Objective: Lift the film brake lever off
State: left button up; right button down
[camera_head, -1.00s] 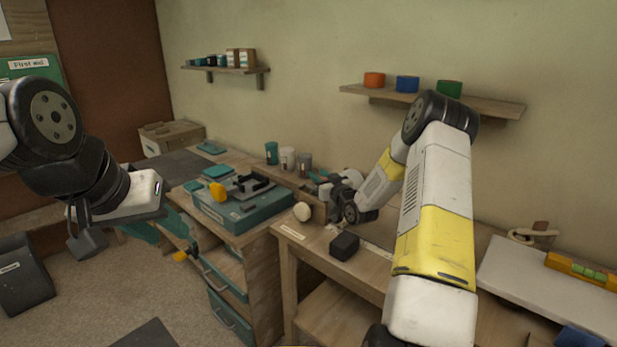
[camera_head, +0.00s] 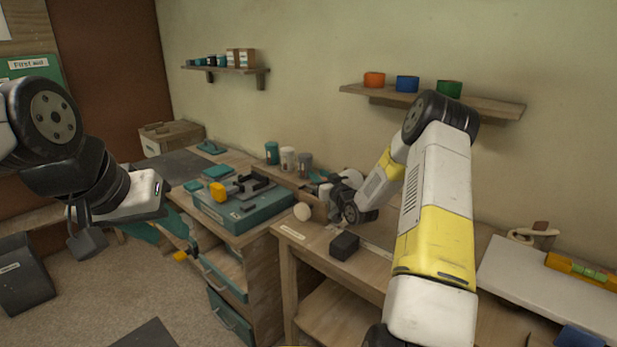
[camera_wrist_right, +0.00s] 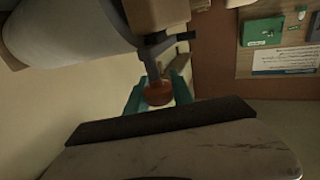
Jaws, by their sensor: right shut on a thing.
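In the right wrist view a red-orange knob (camera_wrist_right: 158,93) sits at the end of a grey bar (camera_wrist_right: 153,62); it looks like the film brake lever. My right gripper (camera_wrist_right: 158,86) is shut on it, with a teal finger on each side. A large pale roll (camera_wrist_right: 60,28) and a brown block (camera_wrist_right: 156,14) are beside the bar. In the head view my right arm reaches to grey machinery (camera_head: 343,190) at the back of the bench, and the lever cannot be made out there. My left gripper (camera_head: 82,232) hangs away at the far left, its opening unclear.
A black block (camera_head: 344,246) and a round cream knob (camera_head: 303,212) are near the right gripper. A teal case (camera_head: 245,214) with a yellow-handled tool stands to the left. Several cups (camera_head: 288,160) line the back. A shelf (camera_head: 480,104) with tape rolls hangs above my right arm.

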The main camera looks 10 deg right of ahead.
jog(key=shift+a+r, duration=0.1)
jog(key=g, duration=0.1)
jog(key=w+a+r+n+g+h, duration=0.1)
jog(key=w+r+g, duration=0.1)
jog(key=g, duration=0.1)
jog(key=shift+a+n, duration=0.3)
jog(key=shift+n, duration=0.1)
jog(key=shift+w+a+f+n+g+h, duration=0.1)
jog(key=shift+w+a+n+g+h, duration=0.15)
jog(key=shift+w+a+g+h, duration=0.55)
jog(key=shift+w+a+r+n+g+h, duration=0.1)
jog(key=shift+w+n+g+h, duration=0.3)
jog(key=shift+g, duration=0.8)
jog(key=shift+w+a+f+n+g+h, duration=0.15)
jog(key=shift+w+a+g+h, duration=0.25)
jog(key=shift+w+g+h, duration=0.45)
jog(key=shift+s+g, duration=0.25)
jog(key=shift+s, duration=0.05)
jog(key=c, duration=1.1)
grip_release()
